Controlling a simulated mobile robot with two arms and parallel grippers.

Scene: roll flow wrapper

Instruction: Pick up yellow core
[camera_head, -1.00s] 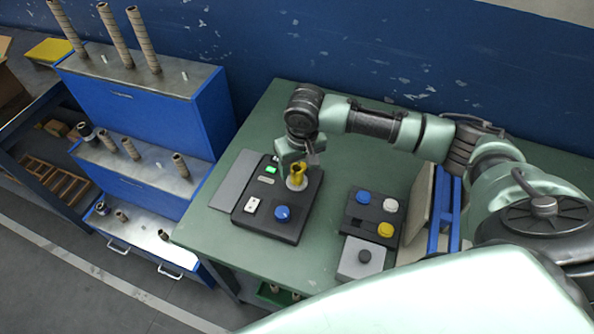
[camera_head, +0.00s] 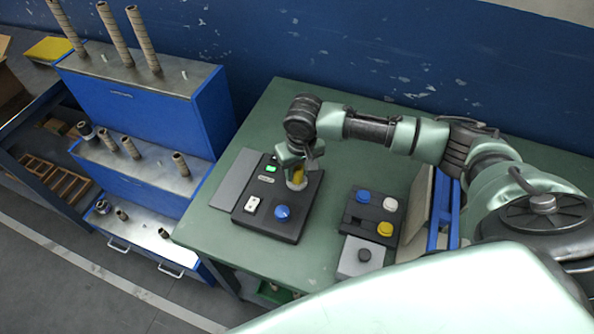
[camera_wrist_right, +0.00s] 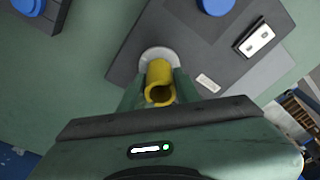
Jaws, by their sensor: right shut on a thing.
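The yellow core (camera_wrist_right: 159,74) is a short hollow tube standing on a pale round base (camera_wrist_right: 158,55) on the dark panel. In the head view the yellow core (camera_head: 298,176) shows only in part below my right gripper (camera_head: 294,168). In the right wrist view my right gripper (camera_wrist_right: 158,92) has its green fingers on either side of the core, shut on it. The core's open end faces the wrist camera. My left gripper is not in view.
The dark panel (camera_head: 262,222) on the green table (camera_head: 318,262) carries a blue knob (camera_head: 282,212). A box with blue, white and yellow buttons (camera_head: 370,215) stands to the right. Blue stepped shelves (camera_head: 140,124) with several grey-brown cores are at the left.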

